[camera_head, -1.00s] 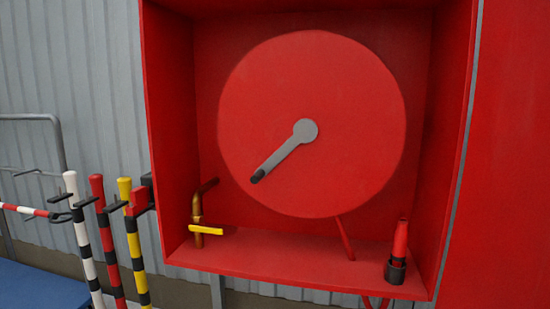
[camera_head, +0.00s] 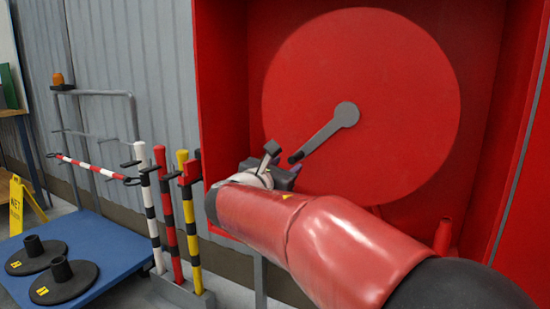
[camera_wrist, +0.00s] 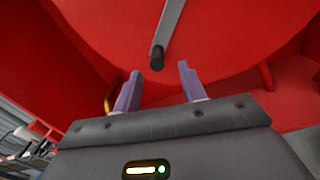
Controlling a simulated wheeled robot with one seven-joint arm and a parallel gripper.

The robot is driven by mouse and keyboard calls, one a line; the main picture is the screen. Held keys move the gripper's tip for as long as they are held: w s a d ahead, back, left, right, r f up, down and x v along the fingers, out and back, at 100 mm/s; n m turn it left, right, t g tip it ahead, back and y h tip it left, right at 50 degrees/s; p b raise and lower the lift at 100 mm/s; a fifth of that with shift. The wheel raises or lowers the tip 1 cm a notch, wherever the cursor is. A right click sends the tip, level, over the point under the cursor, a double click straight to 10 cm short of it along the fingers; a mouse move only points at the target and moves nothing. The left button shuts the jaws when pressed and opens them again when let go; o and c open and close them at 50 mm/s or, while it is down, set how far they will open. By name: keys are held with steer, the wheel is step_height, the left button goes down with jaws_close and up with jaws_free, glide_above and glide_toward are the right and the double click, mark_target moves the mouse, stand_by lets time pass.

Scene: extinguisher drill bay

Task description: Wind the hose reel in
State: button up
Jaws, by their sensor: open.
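The red hose reel (camera_head: 390,90) is a large round disc inside an open red cabinet (camera_head: 222,80). A grey crank arm (camera_head: 328,132) runs from its hub down and left to a dark handle (camera_head: 296,157). My gripper (camera_head: 283,163) is at the handle's lower left in the head view, partly hidden by my arm. In the wrist view, my gripper's two purple fingers (camera_wrist: 158,88) are apart with nothing between them. The dark handle (camera_wrist: 157,58) shows just beyond the fingertips, roughly centred between them. The hose nozzle (camera_head: 443,236) stands at the cabinet's lower right, partly hidden.
Striped posts (camera_head: 168,215) stand in a rack left of the cabinet. A blue platform cart (camera_head: 90,245) carries two dark round bases (camera_head: 63,281). A yellow wet-floor sign (camera_head: 22,205) stands at far left. The cabinet's side walls flank the reel.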

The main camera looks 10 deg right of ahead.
mark_target(294, 160)
steer(key=x, duration=0.8)
steer(key=shift+s+d+p, duration=0.1)
steer(key=shift+s+p, duration=0.05)
steer(key=shift+p, duration=0.25)
steer(key=shift+r, duration=0.1)
jaws_close()
